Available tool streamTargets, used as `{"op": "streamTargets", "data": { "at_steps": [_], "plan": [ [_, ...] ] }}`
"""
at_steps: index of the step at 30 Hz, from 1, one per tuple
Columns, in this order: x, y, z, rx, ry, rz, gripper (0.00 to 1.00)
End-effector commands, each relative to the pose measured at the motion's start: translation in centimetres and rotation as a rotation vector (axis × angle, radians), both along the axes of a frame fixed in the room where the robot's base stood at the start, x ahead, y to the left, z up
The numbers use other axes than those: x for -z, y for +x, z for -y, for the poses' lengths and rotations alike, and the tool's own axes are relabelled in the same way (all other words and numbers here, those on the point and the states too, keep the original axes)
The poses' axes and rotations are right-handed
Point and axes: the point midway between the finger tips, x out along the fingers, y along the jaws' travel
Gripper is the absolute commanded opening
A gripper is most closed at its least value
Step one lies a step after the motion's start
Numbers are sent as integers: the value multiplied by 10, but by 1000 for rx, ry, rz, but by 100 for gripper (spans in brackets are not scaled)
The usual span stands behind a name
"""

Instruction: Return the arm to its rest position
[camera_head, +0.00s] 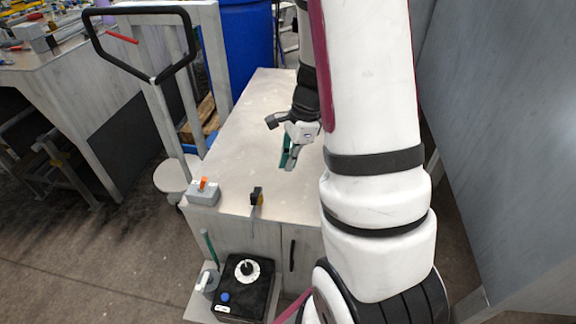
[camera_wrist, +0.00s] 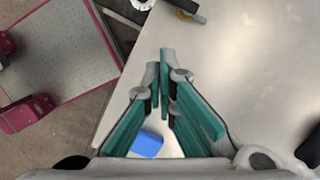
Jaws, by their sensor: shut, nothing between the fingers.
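My gripper (camera_head: 288,154) has teal fingers and hangs above the pale worktable (camera_head: 250,130), left of my white arm in the head view. In the wrist view the teal fingers (camera_wrist: 164,76) come together at their tips, shut with nothing held. My arm reaches down across the right half of the head view and hides part of the table. A small blue thing (camera_wrist: 147,143) shows between the finger bases in the wrist view; I cannot tell what it is.
A grey box with an orange switch (camera_head: 203,193) and a black-and-yellow tool (camera_head: 256,197) are at the table's front edge. A black box with a dial (camera_head: 245,285) stands lower in front. A blue barrel (camera_head: 247,40) is behind. A grey panel (camera_head: 505,130) rises at right.

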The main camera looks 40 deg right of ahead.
Motion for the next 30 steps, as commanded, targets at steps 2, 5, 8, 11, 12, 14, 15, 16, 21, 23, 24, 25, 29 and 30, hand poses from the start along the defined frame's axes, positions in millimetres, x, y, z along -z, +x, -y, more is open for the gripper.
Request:
{"op": "streamTargets", "data": {
  "at_steps": [2,5,8,11,12,14,15,16,21,23,24,25,29,30],
  "plan": [
    [0,0,0,0,0,0,0],
    [0,0,0,0,0,0,0],
    [0,0,0,0,0,0,0],
    [0,0,0,0,0,1,0],
    [0,0,0,0,0,1,0],
    [0,0,0,-1,0,1,0],
    [-1,1,-1,-5,0,4,0],
    [-3,1,-2,-15,-1,7,0],
    [-39,3,-29,-181,-17,70,0],
    [-60,1,-45,-287,-29,106,0],
    [-74,-2,-56,-365,-42,132,0],
    [-85,-4,-65,-425,-50,152,0],
    [-126,-20,-100,-684,-101,226,0],
    [-137,-26,-110,-764,-118,246,0]
  ]
}}
